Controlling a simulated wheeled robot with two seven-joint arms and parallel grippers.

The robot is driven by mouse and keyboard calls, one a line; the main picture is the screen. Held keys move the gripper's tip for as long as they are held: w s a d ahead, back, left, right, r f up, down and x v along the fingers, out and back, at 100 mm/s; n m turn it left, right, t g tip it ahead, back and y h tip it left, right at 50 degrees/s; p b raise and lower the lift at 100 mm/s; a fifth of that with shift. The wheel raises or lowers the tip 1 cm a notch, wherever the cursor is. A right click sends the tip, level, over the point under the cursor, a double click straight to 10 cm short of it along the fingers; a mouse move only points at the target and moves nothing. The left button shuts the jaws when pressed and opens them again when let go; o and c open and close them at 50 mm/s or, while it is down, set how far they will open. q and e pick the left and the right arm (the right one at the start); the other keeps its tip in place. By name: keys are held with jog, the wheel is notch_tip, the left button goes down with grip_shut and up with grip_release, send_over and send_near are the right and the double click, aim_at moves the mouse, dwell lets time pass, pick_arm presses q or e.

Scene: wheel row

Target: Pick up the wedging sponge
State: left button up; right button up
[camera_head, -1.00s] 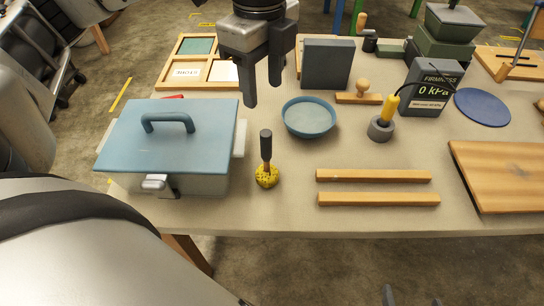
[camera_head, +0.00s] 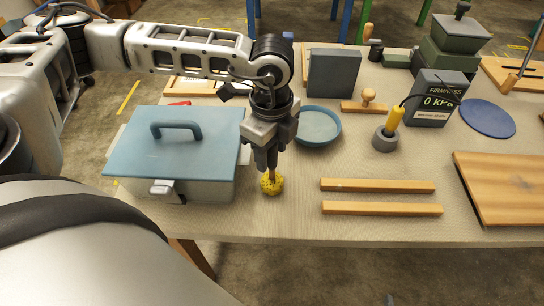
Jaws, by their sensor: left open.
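The wedging sponge (camera_head: 271,185) is a yellow, speckled round head on an upright stick with a dark handle. It stands on the table just right of the blue-lidded box. My left gripper (camera_head: 267,166) is directly above the sponge head, pointing down, with its fingers at the handle. The handle's dark upper part is hidden by the gripper; only a short brown piece of stick shows below. The jaws are open, and I cannot tell whether they touch the handle. My right gripper is not clearly in view.
The box with a blue lid (camera_head: 172,148) stands close left of the gripper. A blue dish (camera_head: 319,124) is close behind right. Two wooden strips (camera_head: 378,186) lie to the right. A yellow-handled tool in a grey holder (camera_head: 386,138) and a wooden board (camera_head: 510,185) are farther right.

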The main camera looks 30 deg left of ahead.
pick_arm(q)
jog(key=shift+f, duration=0.65)
grip_shut()
jog(key=shift+r, duration=0.1)
